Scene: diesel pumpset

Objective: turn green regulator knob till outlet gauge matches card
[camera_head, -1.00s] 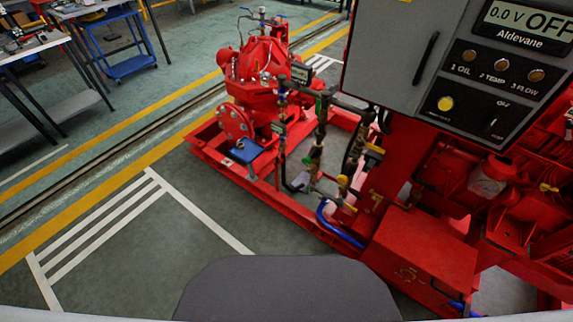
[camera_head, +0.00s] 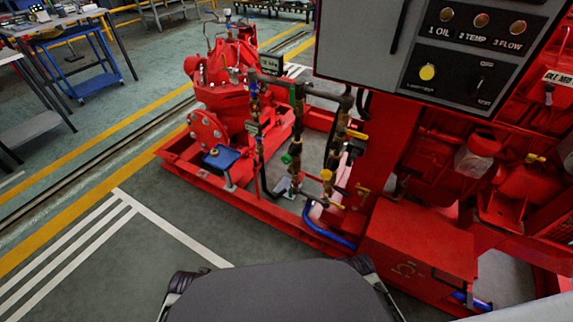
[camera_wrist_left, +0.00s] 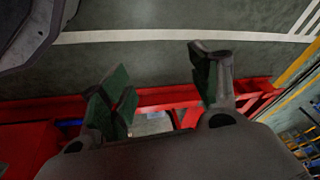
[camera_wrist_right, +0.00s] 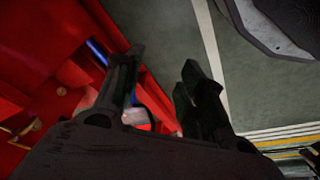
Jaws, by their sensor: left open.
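A small green part (camera_head: 287,158), perhaps the regulator knob, sits low on the vertical pipework in front of the red pump in the head view. It is too small to read its angle. Dark boxes with pale faces, an upper one (camera_head: 271,64) and a lower one (camera_head: 253,128), are on the pipework; I cannot tell whether either is the outlet gauge or the card. My left gripper (camera_wrist_left: 163,90) is open and empty over the floor and red frame in the left wrist view. My right gripper (camera_wrist_right: 160,85) is open and empty beside red machinery. Neither touches the pipework.
A grey control panel (camera_head: 350,40) overhangs to the right of the pipework. A red box (camera_head: 415,245) and a blue hose (camera_head: 330,232) lie low in front. The red base frame (camera_head: 245,205) runs under the pump.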

